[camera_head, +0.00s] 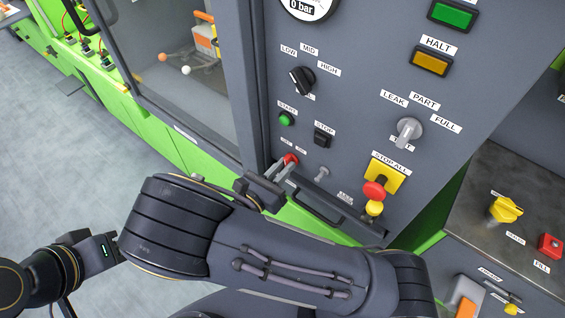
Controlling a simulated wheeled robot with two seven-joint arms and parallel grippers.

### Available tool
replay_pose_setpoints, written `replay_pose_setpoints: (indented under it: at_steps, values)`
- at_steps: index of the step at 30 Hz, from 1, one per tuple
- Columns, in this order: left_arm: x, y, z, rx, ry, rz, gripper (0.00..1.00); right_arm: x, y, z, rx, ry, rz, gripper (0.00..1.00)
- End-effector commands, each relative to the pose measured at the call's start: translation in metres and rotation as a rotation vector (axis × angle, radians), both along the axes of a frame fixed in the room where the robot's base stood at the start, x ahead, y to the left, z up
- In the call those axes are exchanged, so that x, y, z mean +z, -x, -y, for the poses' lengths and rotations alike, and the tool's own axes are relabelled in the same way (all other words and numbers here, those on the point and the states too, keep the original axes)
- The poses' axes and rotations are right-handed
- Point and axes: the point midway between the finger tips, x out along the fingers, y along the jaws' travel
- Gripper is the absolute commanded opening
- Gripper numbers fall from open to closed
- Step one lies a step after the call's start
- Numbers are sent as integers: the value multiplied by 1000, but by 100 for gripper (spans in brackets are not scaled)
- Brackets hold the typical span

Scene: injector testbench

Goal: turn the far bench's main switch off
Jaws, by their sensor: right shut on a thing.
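On the grey front panel (350,110) of the bench ahead, a red knob (291,158) sits low on the left, below two small labels too small to read. It appears to be the main switch. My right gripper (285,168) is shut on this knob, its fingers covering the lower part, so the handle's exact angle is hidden. My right arm crosses the lower middle of the view. A dark wrist part with a green light, apparently of my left gripper (104,252), shows at the lower left. Its fingers are hidden behind my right arm.
Nearby are a green START button (286,119), a black STOP button (323,138), a small grey toggle (322,174) and a dark handle (318,203). A red STOP ALL button (374,191) is to the right. A side console with a yellow knob (505,209) stands lower right. Open floor lies left.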

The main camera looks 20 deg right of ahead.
Motion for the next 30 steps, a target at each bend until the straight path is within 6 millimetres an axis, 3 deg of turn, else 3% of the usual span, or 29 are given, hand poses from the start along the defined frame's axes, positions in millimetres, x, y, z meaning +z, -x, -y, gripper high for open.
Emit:
replay_pose_setpoints:
  at_steps: [10, 27, 28, 30]
  values:
    - [12, 0, 0, 0, 0, 0, 36, 0, 0, -1, 1, 96, -125, 0]
    - [13, 0, 0, 0, 0, 0, 36, -1, 0, -1, 1, 117, -149, 0]
    - [13, 0, 0, 0, 0, 0, 36, -1, 0, -1, 1, 117, -149, 18]
    - [13, 0, 0, 0, 0, 0, 36, 0, 0, 0, 1, 117, -149, 27]
